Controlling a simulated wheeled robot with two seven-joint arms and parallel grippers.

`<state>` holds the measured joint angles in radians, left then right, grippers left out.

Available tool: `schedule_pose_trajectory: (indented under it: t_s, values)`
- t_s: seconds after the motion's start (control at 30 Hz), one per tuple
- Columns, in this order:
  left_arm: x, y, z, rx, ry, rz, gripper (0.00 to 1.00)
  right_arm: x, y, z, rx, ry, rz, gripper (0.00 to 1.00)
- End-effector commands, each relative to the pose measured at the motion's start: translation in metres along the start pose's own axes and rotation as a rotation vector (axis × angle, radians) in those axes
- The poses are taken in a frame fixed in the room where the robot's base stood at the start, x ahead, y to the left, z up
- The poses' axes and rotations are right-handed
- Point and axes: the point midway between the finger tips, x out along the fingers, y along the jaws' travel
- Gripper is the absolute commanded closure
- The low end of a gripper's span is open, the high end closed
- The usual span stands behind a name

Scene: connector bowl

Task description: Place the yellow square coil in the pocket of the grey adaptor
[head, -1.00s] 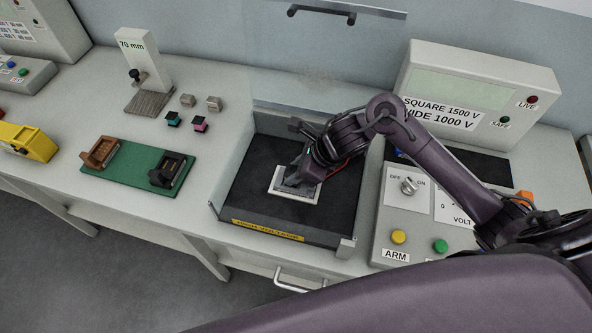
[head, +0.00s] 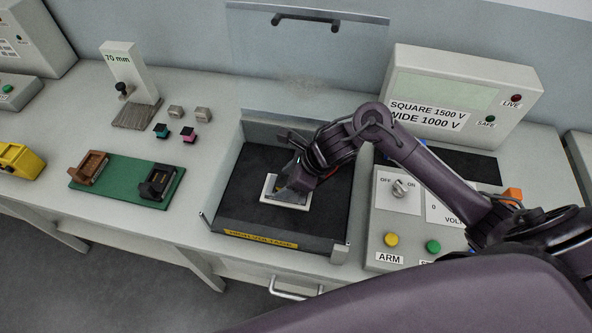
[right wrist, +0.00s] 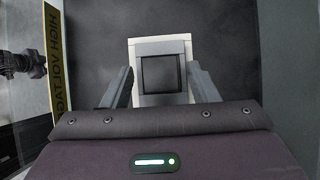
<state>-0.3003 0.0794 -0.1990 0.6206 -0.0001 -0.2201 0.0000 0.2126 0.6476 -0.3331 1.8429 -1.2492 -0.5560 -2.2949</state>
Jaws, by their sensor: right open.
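The grey adaptor (right wrist: 145,47) sits on a white base (right wrist: 187,39) on the dark tray floor. Its square pocket (right wrist: 160,74) looks dark, with no yellow in it. In the head view, the white base (head: 270,194) shows partly under my right gripper (head: 284,190). In the right wrist view, the right gripper (right wrist: 162,70) is open, with one finger on each side of the adaptor and small gaps between. I cannot make out the yellow square coil in any view. My left gripper does not clearly show.
The tray (head: 222,228) has low walls and a raised clear cover (head: 250,60). A control panel (head: 405,240) and a meter box (head: 465,70) stand right. Left are a green board (head: 125,180) with two cradles, several small blocks, a 70 mm gauge (head: 125,65) and a yellow fixture (head: 22,160).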

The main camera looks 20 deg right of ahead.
Motion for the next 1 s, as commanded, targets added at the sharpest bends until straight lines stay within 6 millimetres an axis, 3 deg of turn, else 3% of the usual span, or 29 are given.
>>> schedule_pose_trajectory:
  t_s: [0.5, 0.7, 1.0]
  values:
    - [0.014, 0.0, 0.001, 0.001, 0.0, 0.0, 0.64, -0.098, -0.002, -0.001, -0.005, 0.0, -0.006, 0.46]
    - [0.015, 0.0, 0.001, 0.001, 0.0, 0.0, 0.64, -0.116, -0.001, -0.001, -0.001, 0.001, -0.003, 0.46]
    - [0.015, 0.001, 0.001, 0.001, 0.0, 0.0, 0.64, -0.118, 0.0, 0.0, -0.001, 0.0, -0.002, 0.46]
